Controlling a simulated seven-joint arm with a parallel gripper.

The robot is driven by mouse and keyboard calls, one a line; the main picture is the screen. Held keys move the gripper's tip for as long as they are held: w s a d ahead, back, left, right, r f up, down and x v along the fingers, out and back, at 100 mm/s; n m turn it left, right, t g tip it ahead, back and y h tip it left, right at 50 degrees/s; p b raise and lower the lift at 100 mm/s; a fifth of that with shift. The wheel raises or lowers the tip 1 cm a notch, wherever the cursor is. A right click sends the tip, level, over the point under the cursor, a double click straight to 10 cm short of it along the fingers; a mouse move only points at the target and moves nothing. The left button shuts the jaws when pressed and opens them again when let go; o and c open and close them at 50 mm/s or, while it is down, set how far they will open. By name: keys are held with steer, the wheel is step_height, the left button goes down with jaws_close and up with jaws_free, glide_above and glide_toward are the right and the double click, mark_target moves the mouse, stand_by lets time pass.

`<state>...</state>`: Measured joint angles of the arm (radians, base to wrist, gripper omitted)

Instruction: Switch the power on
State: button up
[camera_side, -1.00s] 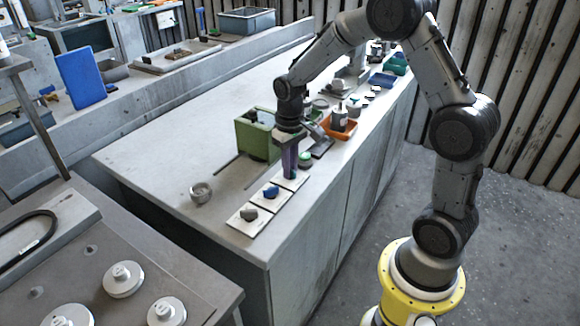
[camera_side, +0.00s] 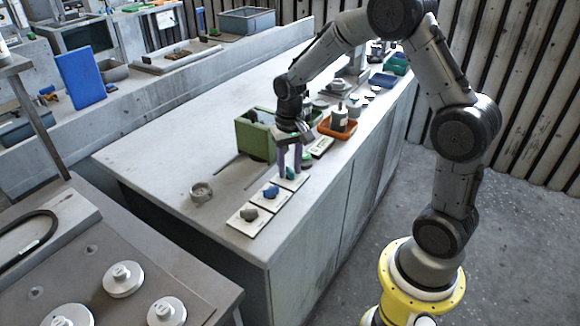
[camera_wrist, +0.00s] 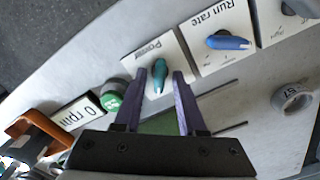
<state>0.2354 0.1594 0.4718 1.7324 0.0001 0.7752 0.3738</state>
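The white plate marked Power (camera_wrist: 152,58) carries a teal knob (camera_wrist: 159,76), which also shows in the side view (camera_side: 291,173). My gripper (camera_wrist: 160,77) is open, with one purple finger on each side of this knob and a visible gap to each. In the side view my gripper (camera_side: 291,168) points down over the plate. Whether the fingertips reach down beside the knob is hard to tell. In the wrist view the knob's long side runs roughly along the fingers.
The Run rate plate has a blue knob (camera_wrist: 228,42); a grey knob (camera_side: 249,215) sits beyond it. A green button (camera_wrist: 112,95) and a 0 rpm display (camera_wrist: 78,115) are beside the Power plate. A green box (camera_side: 255,140), orange tray (camera_side: 336,130) and grey ring (camera_side: 201,191) stand nearby.

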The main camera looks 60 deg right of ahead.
mark_target(290, 169)
steer(key=shift+r, duration=2.95)
steer(key=shift+a+r, duration=0.15)
steer(key=shift+r, duration=0.05)
steer(key=s+a+r+n+t, duration=0.1)
steer(key=s+a+r+t, duration=0.1)
steer(key=s+a+r, duration=0.3)
steer(key=s+a+r+n+t, duration=0.1)
steer(key=s+r+t, duration=0.1)
steer(key=r, duration=0.5)
steer(key=s+a+f+n+t, duration=0.1)
steer(key=s+n, duration=0.4)
steer(key=s, duration=0.9)
steer(key=shift+a+f+t, duration=0.3)
steer(key=shift+a+f, duration=0.15)
steer(key=shift+a, duration=0.4)
